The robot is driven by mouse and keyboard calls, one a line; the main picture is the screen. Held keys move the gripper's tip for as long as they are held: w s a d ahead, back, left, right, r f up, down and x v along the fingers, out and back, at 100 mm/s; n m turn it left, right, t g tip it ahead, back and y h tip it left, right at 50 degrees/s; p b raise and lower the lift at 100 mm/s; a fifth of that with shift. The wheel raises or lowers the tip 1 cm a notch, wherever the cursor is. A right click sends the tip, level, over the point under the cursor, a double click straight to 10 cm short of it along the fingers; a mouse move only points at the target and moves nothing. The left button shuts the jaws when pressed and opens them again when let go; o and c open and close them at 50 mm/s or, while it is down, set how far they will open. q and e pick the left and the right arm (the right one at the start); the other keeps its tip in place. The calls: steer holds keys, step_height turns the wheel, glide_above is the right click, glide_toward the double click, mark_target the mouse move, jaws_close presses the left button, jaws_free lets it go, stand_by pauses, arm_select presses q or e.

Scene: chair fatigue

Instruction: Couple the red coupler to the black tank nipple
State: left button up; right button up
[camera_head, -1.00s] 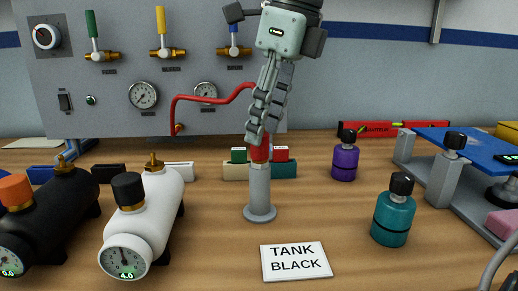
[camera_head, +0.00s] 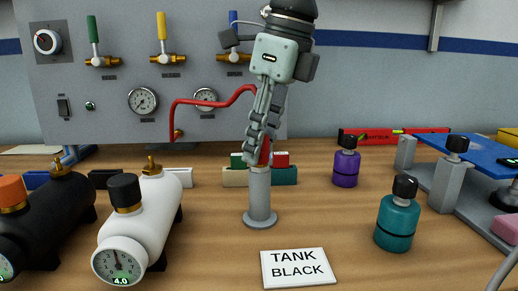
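The black tank (camera_head: 68,212) lies at the left edge with a brass nipple (camera_head: 60,166) on top and an orange-topped knob. The red coupler (camera_head: 266,152) is at the top of a grey round-based stand (camera_head: 260,197), partly hidden by my gripper. A red hose (camera_head: 212,103) runs from the wall panel and passes behind my gripper. My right gripper (camera_head: 258,146) points down, with its fingers at the coupler, one in front of it. The finger gap is seen edge-on, so I cannot tell whether they grip it. My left gripper is not in view.
A white tank (camera_head: 145,222) with its own brass nipple stands between the black tank and the stand. A TANK BLACK card (camera_head: 297,267) lies in front. Teal (camera_head: 397,222) and purple (camera_head: 346,168) bottles stand right, beside a blue-topped fixture (camera_head: 470,160).

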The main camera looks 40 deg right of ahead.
jaws_close()
steer(key=shift+r, duration=0.15)
steer(key=shift+w+p+v, duration=0.15)
steer(key=shift+p+v, duration=0.5)
steer(key=shift+v, duration=0.1)
steer(key=shift+w+p+v, duration=0.15)
steer(key=shift+p+v, duration=0.5)
steer(key=shift+v, duration=0.05)
steer(key=shift+a+r, duration=0.1)
steer(key=shift+a, duration=0.05)
steer(key=shift+w+a+v, duration=0.1)
steer(key=shift+w+v, duration=0.1)
steer(key=shift+v, duration=0.75)
steer(key=shift+w+a+v, duration=0.15)
steer(key=shift+w+v, duration=0.05)
steer(key=shift+v, duration=0.75)
steer(key=shift+r, duration=0.1)
